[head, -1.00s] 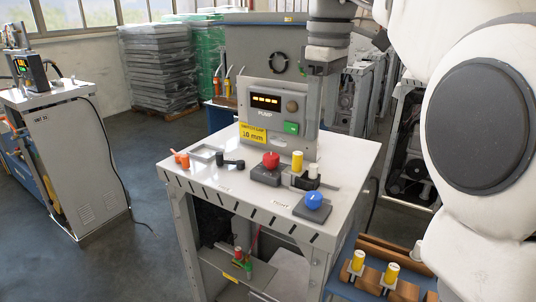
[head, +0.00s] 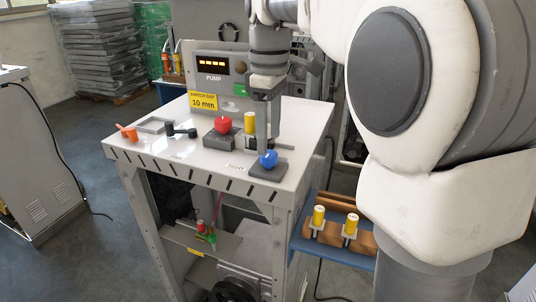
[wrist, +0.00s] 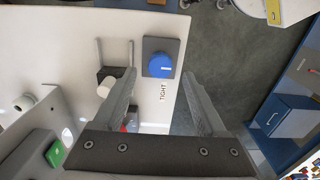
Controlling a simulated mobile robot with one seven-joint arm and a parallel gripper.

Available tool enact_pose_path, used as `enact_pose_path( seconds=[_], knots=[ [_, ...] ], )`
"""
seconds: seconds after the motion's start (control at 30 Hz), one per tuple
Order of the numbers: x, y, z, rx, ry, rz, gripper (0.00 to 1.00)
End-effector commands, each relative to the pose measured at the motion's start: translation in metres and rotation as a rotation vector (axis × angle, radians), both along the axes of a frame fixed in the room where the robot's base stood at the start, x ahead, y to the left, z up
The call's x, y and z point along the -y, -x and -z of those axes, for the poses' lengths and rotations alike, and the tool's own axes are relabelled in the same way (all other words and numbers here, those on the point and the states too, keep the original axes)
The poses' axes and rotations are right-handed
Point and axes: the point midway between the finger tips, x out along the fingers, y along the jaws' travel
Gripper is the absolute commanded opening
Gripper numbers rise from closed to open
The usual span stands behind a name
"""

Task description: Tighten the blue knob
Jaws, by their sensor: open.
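The blue knob (head: 268,159) sits on a dark square base (head: 268,172) at the front right corner of the white bench top. In the wrist view the knob (wrist: 159,66) shows a small white mark on its right side, and the word TIGHT (wrist: 163,92) is printed on the bench beside the base. My gripper (head: 267,148) points down over the knob, and its fingers partly cover the view behind it. In the wrist view my open fingers (wrist: 159,76) stand apart to the left and right of the knob, with no visible contact. Their exact height cannot be told.
A red knob (head: 223,125) on a dark base and a yellow cylinder (head: 250,123) stand to the left. A side shelf (head: 345,257) holds two yellow-topped parts.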

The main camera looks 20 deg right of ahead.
Motion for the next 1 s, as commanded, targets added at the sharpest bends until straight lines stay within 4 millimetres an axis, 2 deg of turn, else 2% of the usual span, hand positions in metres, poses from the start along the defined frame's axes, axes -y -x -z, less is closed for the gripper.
enact_pose_path(
  seconds=[0.03, 0.1, 0.23, 0.63, 1.0],
  knots=[
    [0.0, 0.001, 0.011, -0.002, 0.0, 0.0, 0.74],
    [0.0, 0.001, 0.022, -0.002, 0.0, 0.0, 0.74],
    [0.0, 0.0, 0.035, -0.001, -0.001, 0.0, 0.74],
    [0.0, 0.0, 0.041, 0.0, 0.0, 0.0, 0.74],
    [0.0, 0.0, 0.041, 0.0, 0.0, 0.0, 0.07]
  ],
)
